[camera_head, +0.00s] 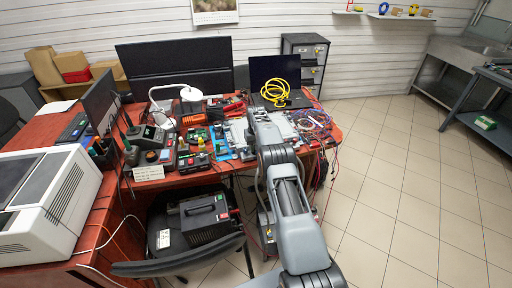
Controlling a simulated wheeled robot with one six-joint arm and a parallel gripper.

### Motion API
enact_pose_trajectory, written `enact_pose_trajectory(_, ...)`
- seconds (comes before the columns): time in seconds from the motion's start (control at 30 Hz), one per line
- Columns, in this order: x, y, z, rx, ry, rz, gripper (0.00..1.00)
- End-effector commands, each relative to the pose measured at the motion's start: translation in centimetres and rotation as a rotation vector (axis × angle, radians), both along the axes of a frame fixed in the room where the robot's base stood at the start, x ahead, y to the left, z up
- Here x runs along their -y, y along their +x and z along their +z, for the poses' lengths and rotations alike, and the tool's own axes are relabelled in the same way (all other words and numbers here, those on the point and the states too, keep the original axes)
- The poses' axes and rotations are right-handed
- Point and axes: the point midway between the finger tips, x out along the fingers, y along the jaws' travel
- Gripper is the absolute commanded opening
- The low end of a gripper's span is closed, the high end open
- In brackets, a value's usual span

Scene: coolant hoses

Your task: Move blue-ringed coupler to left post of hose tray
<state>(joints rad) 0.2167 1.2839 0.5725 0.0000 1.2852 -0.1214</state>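My arm reaches up from the bottom of the head view to the red-brown desk (340,131). Its far end is over the right part of the desk. No gripper fingers show; they are out of sight behind or beyond my arm. I cannot make out a blue-ringed coupler or a hose tray with posts among the small items. A small blue ring (383,7) stands on the wall shelf at the top right, but I cannot tell whether it is a coupler.
The desk is crowded with a yellow cable coil (275,92), a laptop (287,70), tangled wires (312,122) and electronics. A chair (180,266) and a white printer (50,200) stand in front and left. Tiled floor (410,180) is clear at right; a metal bench (490,90) stands beyond.

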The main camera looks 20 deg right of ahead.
Motion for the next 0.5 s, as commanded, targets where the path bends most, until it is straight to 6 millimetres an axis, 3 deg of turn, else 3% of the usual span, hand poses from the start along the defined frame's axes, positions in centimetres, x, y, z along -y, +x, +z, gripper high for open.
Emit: enact_pose_trajectory(0.5,0.0,0.0,1.9,0.001,0.0,0.0,0.04)
